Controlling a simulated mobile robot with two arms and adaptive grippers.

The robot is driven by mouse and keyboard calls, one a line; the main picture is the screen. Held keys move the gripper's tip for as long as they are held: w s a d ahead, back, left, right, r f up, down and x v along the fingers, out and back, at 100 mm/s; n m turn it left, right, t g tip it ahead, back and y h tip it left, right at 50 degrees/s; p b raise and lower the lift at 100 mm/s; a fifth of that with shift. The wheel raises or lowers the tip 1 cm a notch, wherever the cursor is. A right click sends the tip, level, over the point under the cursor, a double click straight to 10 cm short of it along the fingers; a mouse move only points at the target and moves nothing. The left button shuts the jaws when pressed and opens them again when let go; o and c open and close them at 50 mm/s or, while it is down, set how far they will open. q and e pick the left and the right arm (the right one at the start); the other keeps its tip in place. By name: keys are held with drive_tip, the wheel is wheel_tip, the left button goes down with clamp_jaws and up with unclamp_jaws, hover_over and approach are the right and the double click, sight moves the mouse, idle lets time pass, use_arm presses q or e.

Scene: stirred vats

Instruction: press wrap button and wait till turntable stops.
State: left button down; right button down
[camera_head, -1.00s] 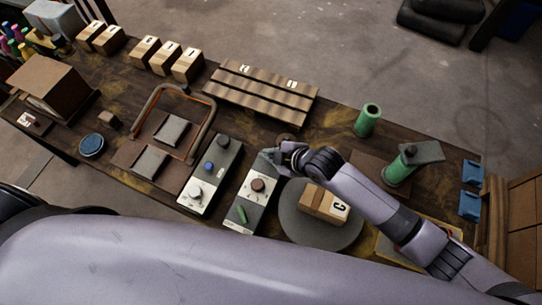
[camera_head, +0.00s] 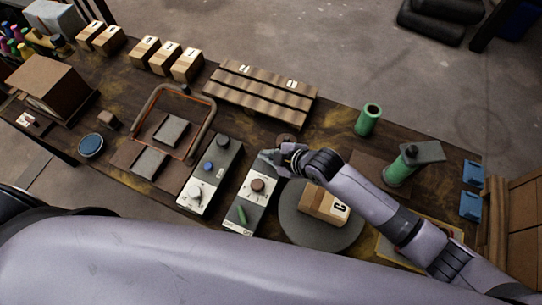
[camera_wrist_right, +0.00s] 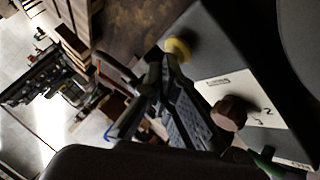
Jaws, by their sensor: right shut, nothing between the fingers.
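The wrap control box (camera_head: 247,203) is a grey panel with a brown knob (camera_head: 258,186) and a green lever (camera_head: 241,214). A yellow button (camera_wrist_right: 178,48) shows at the panel's far end in the right wrist view, with the brown knob (camera_wrist_right: 229,113) nearer. My right gripper (camera_head: 266,155) is shut and empty over that far end; its fingers show close to the yellow button, but I cannot tell whether they touch it. The grey round turntable (camera_head: 298,229) carries a cardboard box (camera_head: 319,203) marked C. My left gripper is not in view.
Another control box (camera_head: 211,175) with a blue button stands left of the wrap box. A pallet (camera_head: 262,91) lies behind. Green rolls (camera_head: 368,120) stand to the right, partly past my arm. Several cartons (camera_head: 187,66) line the back left edge.

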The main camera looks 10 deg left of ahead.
drive_tip(key=shift+f, duration=0.3)
drive_tip(key=shift+r, duration=0.1)
idle(0.3)
drive_tip(key=shift+r+p, duration=0.9)
drive_tip(key=shift+r, duration=0.1)
